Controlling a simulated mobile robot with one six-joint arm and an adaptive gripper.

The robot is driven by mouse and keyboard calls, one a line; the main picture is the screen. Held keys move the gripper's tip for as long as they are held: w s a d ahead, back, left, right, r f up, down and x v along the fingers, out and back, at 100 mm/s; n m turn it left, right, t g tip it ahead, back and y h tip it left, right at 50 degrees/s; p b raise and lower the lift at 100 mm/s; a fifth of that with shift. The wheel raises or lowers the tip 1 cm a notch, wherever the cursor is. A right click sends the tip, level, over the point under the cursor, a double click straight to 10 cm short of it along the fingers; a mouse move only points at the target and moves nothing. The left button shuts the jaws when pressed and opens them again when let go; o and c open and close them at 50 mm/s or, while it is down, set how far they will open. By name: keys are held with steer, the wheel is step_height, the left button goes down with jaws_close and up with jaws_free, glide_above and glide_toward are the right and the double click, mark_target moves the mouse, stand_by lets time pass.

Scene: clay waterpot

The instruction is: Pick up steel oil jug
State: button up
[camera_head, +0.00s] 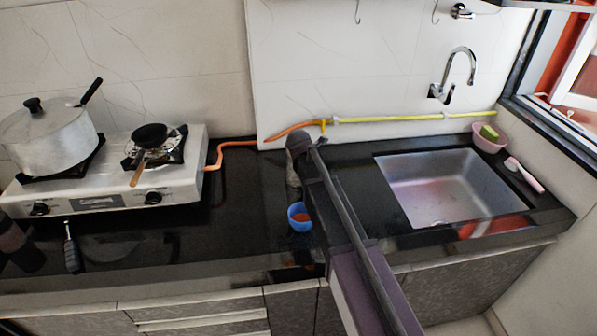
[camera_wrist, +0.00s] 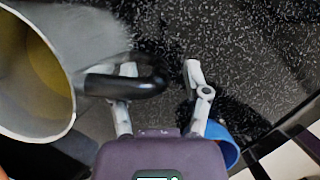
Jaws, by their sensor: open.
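The steel oil jug (camera_wrist: 40,70) fills the left of the wrist view, its open mouth showing a yellowish inside. Its black loop handle (camera_wrist: 125,86) reaches right, toward my gripper (camera_wrist: 160,68). My gripper is open. The handle's outer end lies between the two fingers in the picture, and the handle crosses over the left finger. I cannot tell whether they touch. In the head view only a small greyish part of what looks like the jug (camera_head: 293,176) shows below my dark wrist; the rest is hidden, and so are my fingertips.
A blue cup (camera_head: 299,217) with reddish contents stands close in front; it also shows in the wrist view (camera_wrist: 224,143). The sink (camera_head: 450,188) is to the right. The stove (camera_head: 120,185) with a large pot (camera_head: 48,140) is left. Black counter (camera_head: 245,205) between is clear.

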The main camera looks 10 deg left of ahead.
steer(key=shift+w+d+f+b, duration=0.1)
steer(key=shift+w+f+b, duration=0.2)
steer(key=shift+f, duration=0.35)
steer(key=shift+s, duration=0.1)
jaws_close()
